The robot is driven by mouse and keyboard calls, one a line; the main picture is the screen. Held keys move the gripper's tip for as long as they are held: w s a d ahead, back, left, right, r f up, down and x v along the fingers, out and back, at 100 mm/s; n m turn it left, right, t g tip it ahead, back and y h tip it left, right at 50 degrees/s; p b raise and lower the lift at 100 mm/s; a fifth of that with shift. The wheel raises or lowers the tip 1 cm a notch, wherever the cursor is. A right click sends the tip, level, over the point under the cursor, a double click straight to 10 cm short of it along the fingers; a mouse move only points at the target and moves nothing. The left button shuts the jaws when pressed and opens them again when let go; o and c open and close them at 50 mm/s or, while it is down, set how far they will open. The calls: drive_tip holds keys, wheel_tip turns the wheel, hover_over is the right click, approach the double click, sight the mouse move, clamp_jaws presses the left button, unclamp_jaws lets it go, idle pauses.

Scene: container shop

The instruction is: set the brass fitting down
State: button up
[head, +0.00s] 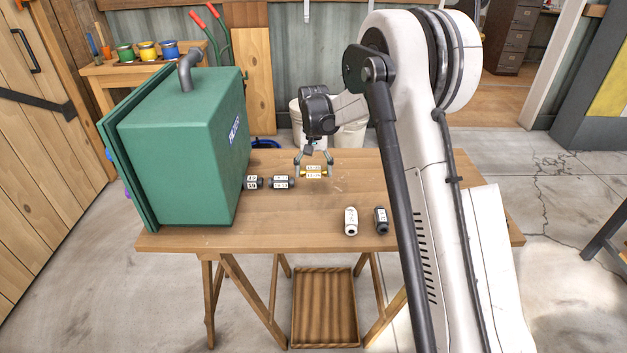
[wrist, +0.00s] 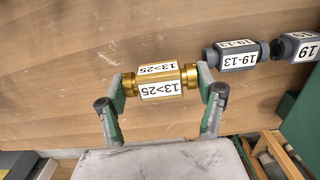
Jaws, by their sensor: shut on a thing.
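The brass fitting (head: 314,172) is a gold-coloured piece with white labels reading 13>25. My gripper (head: 314,165) is shut on it, one finger at each end. In the wrist view the brass fitting (wrist: 160,82) lies crosswise between the fingertips of my gripper (wrist: 160,85). It is over the wooden table (head: 330,205), right of the grey fittings. Whether it touches the tabletop or hangs just above it, I cannot tell.
Two grey labelled fittings, one (head: 281,182) and another (head: 254,182), lie left of the brass one. A white fitting (head: 350,221) and a dark fitting (head: 381,220) stand near the front edge. A green cabinet (head: 185,150) fills the table's left end. Bare wood lies between.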

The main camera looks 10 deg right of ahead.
sight(314, 186)
drive_tip(key=shift+f, duration=1.8)
drive_tip(key=shift+f, duration=0.1)
drive_tip(key=shift+f+b, duration=0.1)
drive_tip(key=shift+b, duration=0.25)
drive_tip(key=o, duration=0.9)
drive_tip(key=shift+o, duration=0.2)
